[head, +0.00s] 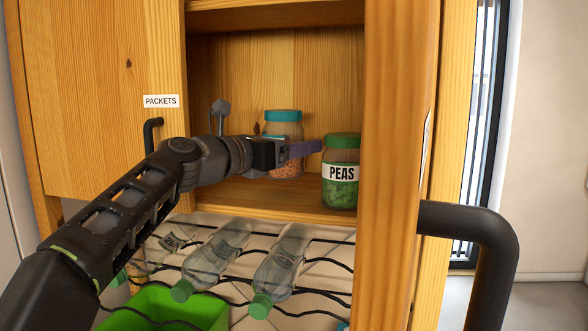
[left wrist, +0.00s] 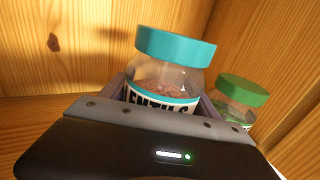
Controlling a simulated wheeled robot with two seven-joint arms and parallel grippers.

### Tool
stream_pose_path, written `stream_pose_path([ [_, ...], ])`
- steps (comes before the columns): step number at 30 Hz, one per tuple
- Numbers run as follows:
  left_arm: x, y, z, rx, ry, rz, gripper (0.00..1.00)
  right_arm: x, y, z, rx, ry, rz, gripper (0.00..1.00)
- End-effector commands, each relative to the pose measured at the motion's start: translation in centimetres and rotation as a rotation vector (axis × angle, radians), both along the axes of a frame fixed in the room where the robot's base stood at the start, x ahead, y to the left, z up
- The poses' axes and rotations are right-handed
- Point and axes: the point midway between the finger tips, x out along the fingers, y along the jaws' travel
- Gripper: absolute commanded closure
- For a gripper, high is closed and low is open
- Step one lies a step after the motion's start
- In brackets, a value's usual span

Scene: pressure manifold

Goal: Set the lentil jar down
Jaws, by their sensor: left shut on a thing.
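The lentil jar (head: 284,121) has a teal lid, clear walls and orange-brown contents. It is inside the open wooden cupboard, upright or nearly so. My left gripper (head: 293,150) reaches in from the left and is shut on the jar's body. In the left wrist view the jar (left wrist: 175,65) sits between the fingers, its label partly hidden by the gripper. I cannot tell whether its base touches the cupboard shelf (head: 240,198). My right gripper is not in view.
A green-lidded peas jar (head: 341,180) stands on the shelf just right of the lentil jar. A cupboard post (head: 393,190) bounds the right side. Below are a wire rack with clear bottles (head: 283,262) and a green bin (head: 165,308). A door labelled PACKETS (head: 161,101) is at left.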

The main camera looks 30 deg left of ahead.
Motion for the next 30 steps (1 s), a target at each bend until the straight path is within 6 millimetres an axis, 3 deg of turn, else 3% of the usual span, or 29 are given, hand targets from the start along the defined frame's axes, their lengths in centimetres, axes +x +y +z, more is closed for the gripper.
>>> stream_pose_path([
  [8, -0.1, 0.0, 0.0, -0.001, -0.004, 0.001, 0.99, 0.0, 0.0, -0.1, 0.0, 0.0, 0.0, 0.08],
  [17, -0.1, 0.0, -3.5, -0.003, -0.004, 0.001, 0.99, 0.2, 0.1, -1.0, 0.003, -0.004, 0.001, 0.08],
  [28, -0.1, 0.1, -3.8, -0.001, -0.004, 0.002, 0.99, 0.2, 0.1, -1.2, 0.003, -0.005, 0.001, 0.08],
  [29, 0.0, 0.1, -3.9, 0.0, -0.001, 0.002, 0.29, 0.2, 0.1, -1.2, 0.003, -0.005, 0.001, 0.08],
  [30, 0.0, 0.1, -3.8, 0.0, -0.001, 0.002, 0.26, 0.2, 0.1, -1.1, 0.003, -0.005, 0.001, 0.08],
])
